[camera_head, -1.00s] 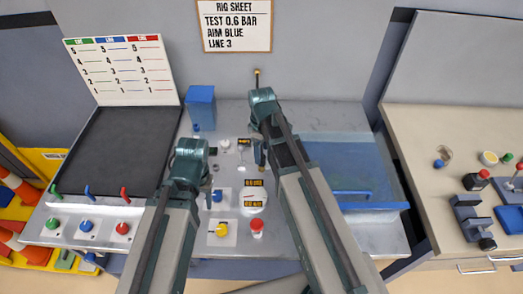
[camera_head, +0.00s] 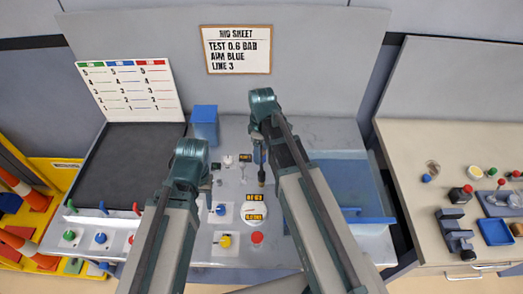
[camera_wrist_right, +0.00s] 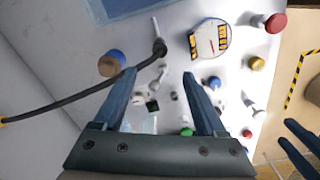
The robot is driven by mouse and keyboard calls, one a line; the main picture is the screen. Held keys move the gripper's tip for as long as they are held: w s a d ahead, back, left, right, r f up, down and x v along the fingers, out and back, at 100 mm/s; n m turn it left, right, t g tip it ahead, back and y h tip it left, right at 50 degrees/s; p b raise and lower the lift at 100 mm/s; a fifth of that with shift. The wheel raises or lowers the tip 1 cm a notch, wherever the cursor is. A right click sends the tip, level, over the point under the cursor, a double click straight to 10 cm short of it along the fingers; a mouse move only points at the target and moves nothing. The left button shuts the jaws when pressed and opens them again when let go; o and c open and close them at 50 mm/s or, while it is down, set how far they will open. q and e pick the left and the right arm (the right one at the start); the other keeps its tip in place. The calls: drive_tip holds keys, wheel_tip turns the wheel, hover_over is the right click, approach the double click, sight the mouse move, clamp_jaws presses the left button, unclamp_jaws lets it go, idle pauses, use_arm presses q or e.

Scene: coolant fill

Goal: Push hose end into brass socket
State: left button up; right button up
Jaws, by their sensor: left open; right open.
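My right gripper (camera_head: 261,157) is open over the back middle of the grey panel. Its two blue fingers (camera_wrist_right: 162,78) are apart with nothing between their tips. In the right wrist view the black hose (camera_wrist_right: 75,98) comes in from the left. It ends in a thick dark hose end (camera_wrist_right: 160,47) beyond the fingertips. A tan, brass-coloured socket (camera_wrist_right: 105,67) with a blue collar is beside the left finger. The hose end and socket are apart in this picture. My left gripper (camera_head: 213,180) is open and empty over the panel. My right arm hides the hose in the head view.
A gauge (camera_head: 255,214), yellow knob (camera_head: 225,241) and red button (camera_head: 257,238) sit on the near panel. A blue box (camera_head: 204,115) stands behind. A blue tray (camera_head: 352,168) is to the right. The black mat (camera_head: 125,160) on the left is clear.

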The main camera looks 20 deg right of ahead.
sight(262, 173)
drive_tip(key=shift+c, duration=0.7)
wheel_tip(262, 173, down, 3)
drive_tip(key=m+b, duration=0.2)
drive_tip(key=b, duration=0.1)
drive_tip(key=shift+f, duration=0.2)
drive_tip(key=c, duration=0.7)
drive_tip(key=shift+f+m+b, duration=0.4)
drive_tip(key=shift+m+b, duration=0.2)
clamp_jaws()
drive_tip(key=shift+f, duration=0.1)
wheel_tip(262, 173, down, 6)
drive_tip(key=b, duration=0.6)
